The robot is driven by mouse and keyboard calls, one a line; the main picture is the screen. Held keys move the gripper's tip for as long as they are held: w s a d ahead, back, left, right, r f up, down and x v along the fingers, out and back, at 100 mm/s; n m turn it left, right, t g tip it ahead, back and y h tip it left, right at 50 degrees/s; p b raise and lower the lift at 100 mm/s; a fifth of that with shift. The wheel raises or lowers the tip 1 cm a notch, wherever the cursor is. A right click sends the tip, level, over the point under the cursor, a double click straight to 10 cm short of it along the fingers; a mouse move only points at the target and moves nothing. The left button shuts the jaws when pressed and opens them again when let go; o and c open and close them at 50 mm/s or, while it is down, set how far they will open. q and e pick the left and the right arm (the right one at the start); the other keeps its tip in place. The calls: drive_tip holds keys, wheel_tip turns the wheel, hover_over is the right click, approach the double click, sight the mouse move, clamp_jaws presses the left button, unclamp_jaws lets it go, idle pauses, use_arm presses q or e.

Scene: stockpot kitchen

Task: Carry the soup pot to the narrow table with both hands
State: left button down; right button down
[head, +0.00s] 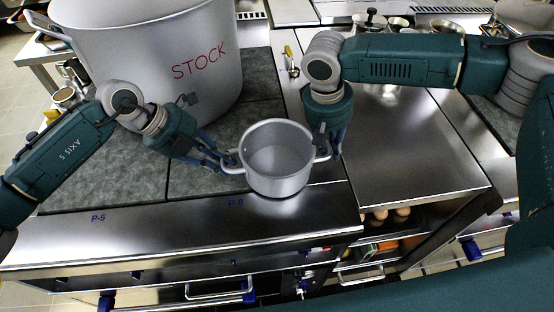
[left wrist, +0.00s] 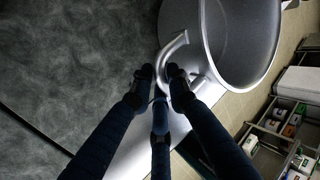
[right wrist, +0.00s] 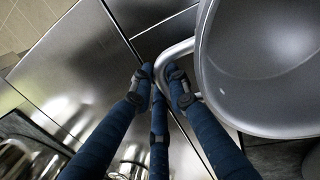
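The soup pot (head: 275,158) is a small grey metal pot with two loop handles, upright and empty-looking, at the front of the cooktop in the head view. I cannot tell whether its base touches the steel. My left gripper (head: 228,163) has its fingers closed around the left handle, which also shows in the left wrist view (left wrist: 178,48). My right gripper (head: 328,150) has its fingers closed around the right handle, seen in the right wrist view (right wrist: 172,55). I cannot tell for certain which surface is the narrow table.
A large stockpot (head: 150,60) marked STOCK stands behind left on the dark cooktop (head: 110,170). A bare steel worktop (head: 410,150) lies to the right, with eggs (head: 390,213) on a shelf beneath. Metal containers (head: 370,22) stand at the back. Drawer handles (head: 220,290) line the front.

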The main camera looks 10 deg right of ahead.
use_arm(q)
drive_tip(key=shift+r, duration=0.2)
use_arm(e)
drive_tip(key=shift+r, duration=0.15)
